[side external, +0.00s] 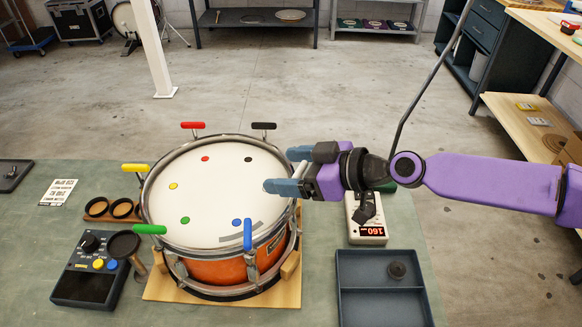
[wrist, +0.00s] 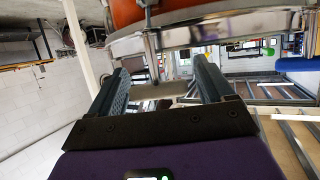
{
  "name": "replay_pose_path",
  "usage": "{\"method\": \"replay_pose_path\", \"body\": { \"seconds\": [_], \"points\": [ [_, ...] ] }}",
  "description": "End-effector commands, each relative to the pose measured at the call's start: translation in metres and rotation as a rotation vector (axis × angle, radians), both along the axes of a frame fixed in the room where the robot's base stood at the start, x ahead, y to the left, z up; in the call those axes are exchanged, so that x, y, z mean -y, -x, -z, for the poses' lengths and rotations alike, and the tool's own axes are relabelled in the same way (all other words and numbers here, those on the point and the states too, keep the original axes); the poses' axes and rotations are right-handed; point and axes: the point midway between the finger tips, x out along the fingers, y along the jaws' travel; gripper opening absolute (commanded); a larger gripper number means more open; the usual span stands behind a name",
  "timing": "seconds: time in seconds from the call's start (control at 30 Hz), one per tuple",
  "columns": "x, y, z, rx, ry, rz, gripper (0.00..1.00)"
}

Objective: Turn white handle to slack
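The drum (side external: 213,190) has a white head and an orange shell and stands on a wooden base. Red, black, yellow, green and blue handles sit around its rim. My gripper (side external: 281,171) is at the drum's right rim, fingers apart, hiding that part of the rim. In the wrist view my gripper (wrist: 161,72) is open, with a gap between the fingers. A chrome rod (wrist: 153,62) points down from the hoop between them. A pale bar, probably the white handle (wrist: 188,99), lies near the rod's end; contact with the fingers cannot be told.
The black handle (side external: 263,126) is behind my gripper, and the blue handle (side external: 247,234) is in front. A meter reading 160 (side external: 368,232) is right of the drum. A dark tray (side external: 380,300) holds a small round piece. A control box (side external: 88,268) is at left.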

Motion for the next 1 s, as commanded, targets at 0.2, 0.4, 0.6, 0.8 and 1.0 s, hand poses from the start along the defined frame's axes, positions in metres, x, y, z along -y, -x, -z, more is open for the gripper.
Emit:
{"method": "replay_pose_path", "body": {
  "seconds": [0.2,0.4,0.6,0.8,1.0],
  "points": [
    [0.002,0.000,-0.001,0.001,0.001,0.001,0.81],
    [0.014,0.004,-0.006,-0.001,0.000,0.003,0.81],
    [0.028,0.010,-0.012,-0.001,0.000,0.003,0.81],
    [0.038,0.015,-0.017,-0.001,0.001,0.001,0.81],
    [0.042,0.018,-0.027,0.001,-0.001,-0.001,0.81]
  ]
}}
